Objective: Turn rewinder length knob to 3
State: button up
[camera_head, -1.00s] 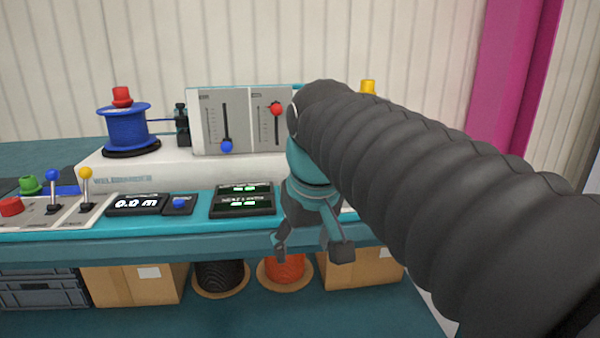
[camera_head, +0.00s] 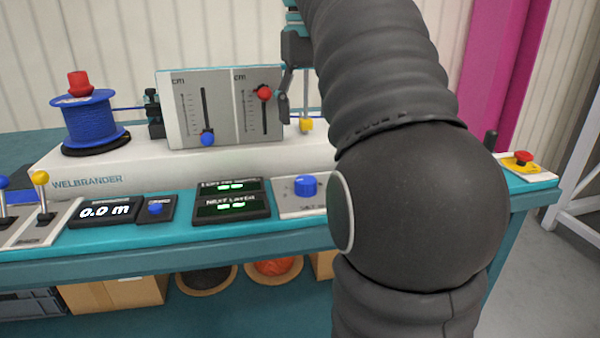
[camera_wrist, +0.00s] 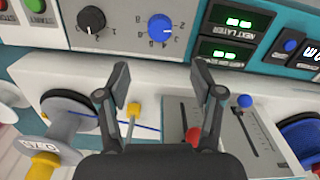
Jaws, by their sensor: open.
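A blue knob (camera_head: 306,186) sits on a pale panel at the front of the bench, right of the green displays. In the wrist view the blue knob (camera_wrist: 160,27) has a numbered dial around it, and a black knob (camera_wrist: 91,19) with its own dial is beside it. I cannot read which one is labelled rewinder length. My gripper (camera_wrist: 160,85) is open and empty, with both knobs beyond its fingertips. In the head view my gripper (camera_head: 287,80) is raised by the slider panel, partly hidden by my arm. The black knob is hidden there.
A slider panel (camera_head: 222,128) with blue and red sliders stands behind the blue knob. A blue cable reel (camera_head: 90,122) is at left. Displays (camera_head: 231,207), levers (camera_head: 42,190) and a red emergency button (camera_head: 524,156) line the bench. A yellow piece (camera_wrist: 132,112) is near my fingers.

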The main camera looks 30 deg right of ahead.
aim_at(306, 179)
notch_tip(306, 179, down, 12)
jog(key=b, duration=0.2)
jog(key=shift+f+b, duration=0.2)
jog(key=shift+b, duration=0.2)
jog(key=c, duration=1.2)
